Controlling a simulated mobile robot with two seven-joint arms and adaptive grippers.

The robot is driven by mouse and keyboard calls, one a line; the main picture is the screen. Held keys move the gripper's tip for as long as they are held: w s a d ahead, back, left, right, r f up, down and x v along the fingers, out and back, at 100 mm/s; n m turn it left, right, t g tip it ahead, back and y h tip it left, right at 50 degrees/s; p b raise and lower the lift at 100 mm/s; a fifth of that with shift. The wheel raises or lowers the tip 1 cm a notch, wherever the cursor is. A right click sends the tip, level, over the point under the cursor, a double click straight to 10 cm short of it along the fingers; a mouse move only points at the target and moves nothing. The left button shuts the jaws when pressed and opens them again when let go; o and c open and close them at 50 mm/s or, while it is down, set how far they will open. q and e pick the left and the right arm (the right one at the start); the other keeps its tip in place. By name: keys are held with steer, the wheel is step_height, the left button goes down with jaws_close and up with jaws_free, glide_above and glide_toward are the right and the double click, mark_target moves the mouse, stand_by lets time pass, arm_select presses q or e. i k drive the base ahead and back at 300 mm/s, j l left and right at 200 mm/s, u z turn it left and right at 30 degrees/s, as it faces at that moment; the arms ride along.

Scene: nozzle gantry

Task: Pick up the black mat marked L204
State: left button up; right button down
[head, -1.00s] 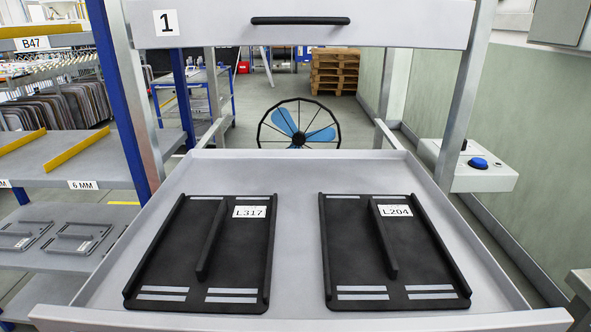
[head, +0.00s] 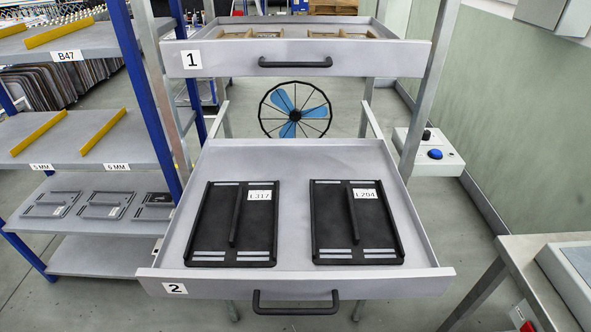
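The black mat marked L204 (head: 335,218) lies flat in the right half of the open drawer labelled 2 (head: 215,284). It has a raised upright rib in its middle, raised side edges, pale strips at its near and far ends, and a white L204 label (head: 366,194). A similar black mat marked L317 (head: 212,222) lies to its left with a gap between them. Neither of my grippers shows in the head view.
A shelf rack (head: 75,140) stands left. A control box with a blue button (head: 430,158) is at right, and a table (head: 540,262) at front right. A fan (head: 296,110) is behind.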

mark_target(353, 223)
steer(key=z, duration=2.35)
steer(key=k+j+u, duration=0.1)
steer(key=u, duration=0.35)
steer(key=j+u, duration=0.1)
steer(key=u, duration=0.4)
steer(key=k+j+u, duration=0.1)
steer(key=u, duration=0.35)
steer(key=j+u, duration=0.2)
steer(key=u, duration=0.25)
